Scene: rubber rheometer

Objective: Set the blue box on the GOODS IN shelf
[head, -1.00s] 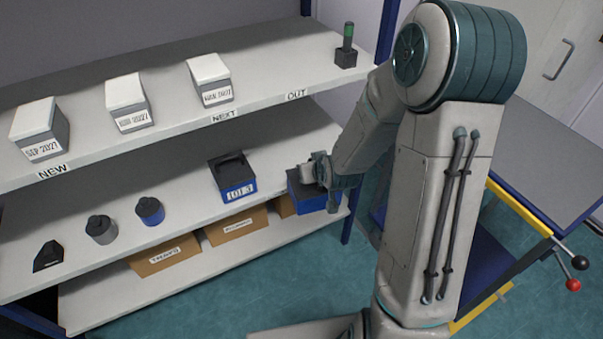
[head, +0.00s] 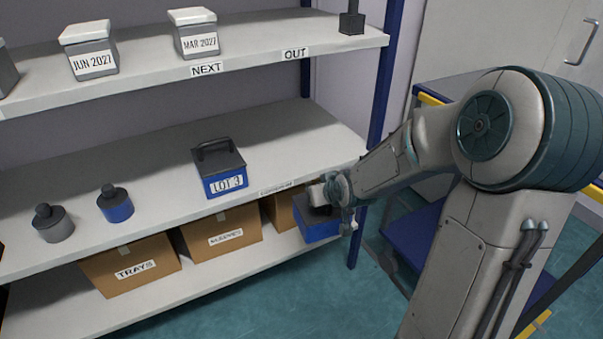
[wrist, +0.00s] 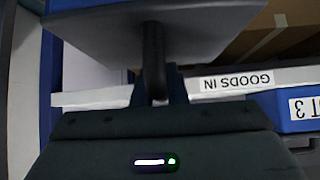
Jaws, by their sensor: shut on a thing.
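My gripper (head: 335,192) is shut on the handle (wrist: 154,60) of a blue box (head: 318,230) with a dark lid. The box hangs by the handle in front of the middle shelf's right end, apparently clear of the board. Its dark lid (wrist: 190,28) fills the upper wrist view. The GOODS IN shelf (head: 290,140) is the middle one; its label (wrist: 236,82) appears upside down in the wrist view and small in the head view. My wrist partly hides the box in the head view.
Another blue box marked LOT 3 (head: 225,182) stands on the middle shelf, left of bare board. Farther left are a blue pot (head: 115,206) and a grey pot (head: 52,226). Cartons (head: 222,238) sit below. A blue post (head: 375,130) bounds the rack's right end.

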